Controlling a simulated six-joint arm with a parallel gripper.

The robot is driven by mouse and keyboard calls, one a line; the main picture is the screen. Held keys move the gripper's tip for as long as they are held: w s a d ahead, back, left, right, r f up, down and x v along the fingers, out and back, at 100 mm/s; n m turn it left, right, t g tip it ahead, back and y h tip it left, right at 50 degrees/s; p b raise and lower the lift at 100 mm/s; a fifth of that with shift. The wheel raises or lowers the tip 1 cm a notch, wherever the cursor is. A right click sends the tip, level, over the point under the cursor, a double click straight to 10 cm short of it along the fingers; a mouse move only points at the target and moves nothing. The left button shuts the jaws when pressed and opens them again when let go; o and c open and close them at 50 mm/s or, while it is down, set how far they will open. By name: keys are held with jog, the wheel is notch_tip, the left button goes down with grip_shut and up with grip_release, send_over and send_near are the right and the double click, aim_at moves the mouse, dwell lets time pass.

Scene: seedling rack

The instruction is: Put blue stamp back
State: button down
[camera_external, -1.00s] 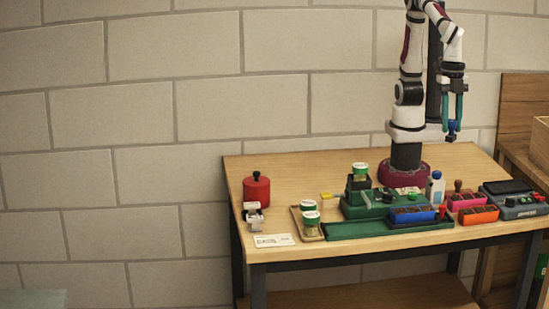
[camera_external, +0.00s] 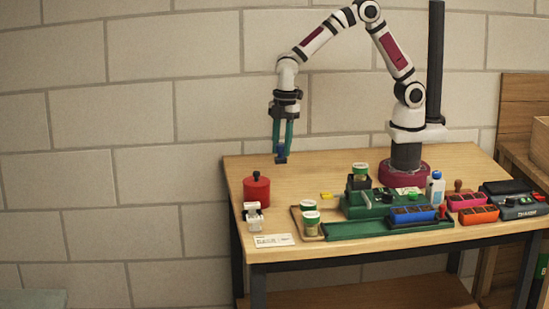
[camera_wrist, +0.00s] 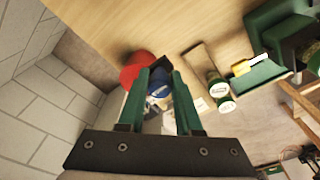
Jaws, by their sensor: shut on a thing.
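My gripper (camera_external: 281,150) is shut on the blue stamp (camera_external: 281,154) and holds it in the air above the back left part of the table. In the wrist view the blue stamp (camera_wrist: 159,86) sits between the green fingers of my gripper (camera_wrist: 160,88). Its lower end is partly hidden by the fingers. A brown stamp (camera_external: 458,186) stands near the pink pad (camera_external: 466,202), and a blue pad (camera_external: 412,213) lies at the front of the green rack (camera_external: 350,231).
A red pot (camera_external: 257,191) with a black knob stands at the left, below my gripper, with a small white device (camera_external: 253,215) in front of it. A white card (camera_external: 272,241) lies at the front edge. The back left tabletop is clear.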

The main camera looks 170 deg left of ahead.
jog(key=shift+s+d+f, duration=0.1)
jog(key=shift+d+f, duration=0.25)
jog(key=shift+f, duration=0.4)
jog(key=w+f, duration=0.2)
jog(key=w, duration=0.1)
jog(key=w+d+f, duration=0.1)
jog(key=w+f, duration=0.1)
jog(key=w, duration=0.1)
jog(key=w+f, duration=0.2)
jog(key=w, duration=0.2)
jog(key=shift+d, duration=0.25)
notch_tip(320, 180, down, 3)
jog(key=shift+f, duration=0.5)
jog(key=shift+f, duration=0.15)
jog(key=c, duration=0.6)
grip_release()
